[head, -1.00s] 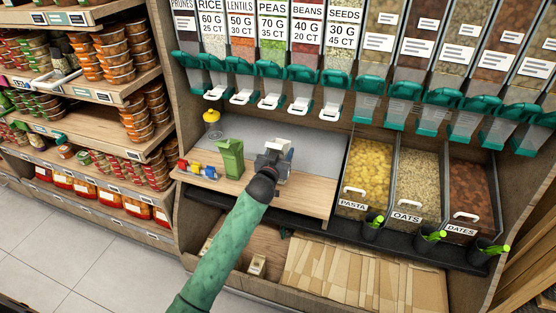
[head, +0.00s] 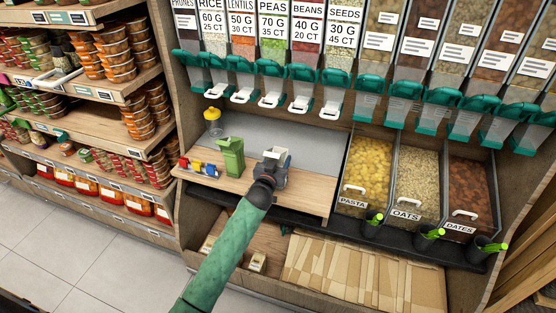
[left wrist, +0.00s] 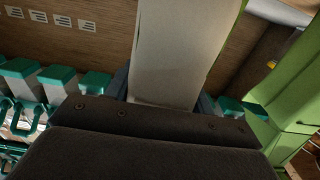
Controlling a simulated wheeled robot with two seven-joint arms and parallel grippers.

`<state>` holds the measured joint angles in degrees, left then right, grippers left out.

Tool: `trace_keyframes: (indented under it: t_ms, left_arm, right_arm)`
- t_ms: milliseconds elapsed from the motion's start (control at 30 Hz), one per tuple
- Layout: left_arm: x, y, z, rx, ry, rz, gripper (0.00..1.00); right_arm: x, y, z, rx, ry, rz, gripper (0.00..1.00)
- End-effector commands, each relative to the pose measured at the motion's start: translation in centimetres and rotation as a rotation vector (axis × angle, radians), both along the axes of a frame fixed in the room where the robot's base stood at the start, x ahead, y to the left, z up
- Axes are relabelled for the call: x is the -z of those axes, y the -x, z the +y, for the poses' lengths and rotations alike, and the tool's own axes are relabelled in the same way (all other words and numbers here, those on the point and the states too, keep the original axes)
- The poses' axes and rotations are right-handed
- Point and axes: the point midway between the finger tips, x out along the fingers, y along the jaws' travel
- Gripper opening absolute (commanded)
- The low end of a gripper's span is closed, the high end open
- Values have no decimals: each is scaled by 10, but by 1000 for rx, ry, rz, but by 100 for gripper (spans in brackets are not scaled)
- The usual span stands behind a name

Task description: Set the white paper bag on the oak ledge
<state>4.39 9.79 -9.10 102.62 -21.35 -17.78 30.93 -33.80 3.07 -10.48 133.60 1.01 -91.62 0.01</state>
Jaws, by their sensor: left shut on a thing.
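The white paper bag (head: 277,153) is at the far end of my left arm in the head view, partly hidden by the gripper. My left gripper (head: 270,168) is shut on it. In the left wrist view the pale bag (left wrist: 170,50) fills the space between the fingers. The oak ledge (head: 308,194) is the light wooden board below and around the gripper. I cannot tell whether the bag touches the ledge or hangs just above it. My right gripper is not in view.
A yellow-topped jar (head: 213,121) stands behind. Bare ledge lies to the right.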

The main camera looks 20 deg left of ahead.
Motion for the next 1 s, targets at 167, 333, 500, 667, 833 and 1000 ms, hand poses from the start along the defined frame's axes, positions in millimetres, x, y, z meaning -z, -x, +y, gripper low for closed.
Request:
trace_keyframes:
  t_ms: [167,333,500,667,833,1000]
  left_arm:
    - [0,0,0,0,0,0,75]
    - [0,0,0,0,0,0,75]
    - [-2,0,0,0,0,0,75]
    - [1,17,0,0,0,1,75]
    - [1,47,1,1,1,1,75]
    - [1,78,2,0,0,1,75]
  right_arm:
    - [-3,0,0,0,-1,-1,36]
    - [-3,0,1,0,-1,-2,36]
    - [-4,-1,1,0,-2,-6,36]
    - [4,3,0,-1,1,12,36]
    - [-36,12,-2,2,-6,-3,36]
    - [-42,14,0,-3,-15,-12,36]
